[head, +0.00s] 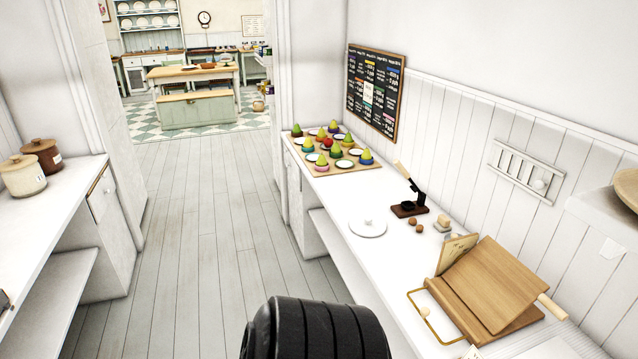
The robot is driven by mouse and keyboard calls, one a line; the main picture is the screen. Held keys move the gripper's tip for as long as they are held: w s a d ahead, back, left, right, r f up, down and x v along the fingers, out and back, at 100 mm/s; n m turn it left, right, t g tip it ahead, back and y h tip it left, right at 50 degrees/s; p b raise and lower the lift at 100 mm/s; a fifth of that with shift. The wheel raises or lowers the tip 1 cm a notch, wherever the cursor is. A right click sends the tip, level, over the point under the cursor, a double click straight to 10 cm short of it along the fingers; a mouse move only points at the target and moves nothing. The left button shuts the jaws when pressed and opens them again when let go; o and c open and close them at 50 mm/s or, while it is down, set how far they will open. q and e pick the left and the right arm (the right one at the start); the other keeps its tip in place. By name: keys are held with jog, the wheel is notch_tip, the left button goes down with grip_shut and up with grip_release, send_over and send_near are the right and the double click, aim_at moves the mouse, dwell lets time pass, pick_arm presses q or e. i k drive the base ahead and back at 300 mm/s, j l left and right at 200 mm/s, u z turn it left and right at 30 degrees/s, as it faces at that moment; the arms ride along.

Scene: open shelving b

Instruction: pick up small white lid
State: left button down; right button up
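A small white lid (368,228), round with a little knob on top, lies on the white right-hand counter (345,208), near its front edge. Nothing covers it. Neither of my grippers shows in the head view. A black ribbed rounded part at the bottom centre looks like a piece of my own arm; it is apart from the lid in the picture.
Right of the lid are a dark tool with a wooden handle (409,205), small brown balls (415,224) and a wooden book stand (487,290). Behind it is a board (346,167) with colourful pear-shaped pieces. The left counter (57,206) holds lidded jars (24,176). The floor between is clear.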

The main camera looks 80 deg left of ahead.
aim_at(364, 225)
jog(key=u, duration=2.35)
jog(key=z, duration=3.5)
jog(key=k+j+u, duration=0.3)
jog(key=k+j, duration=0.15)
jog(key=j, duration=0.25)
jog(key=k+j+u, duration=0.1)
jog(key=j, duration=0.3)
jog(key=k+j+u, duration=0.15)
jog(key=j, duration=0.25)
jog(key=k, duration=0.1)
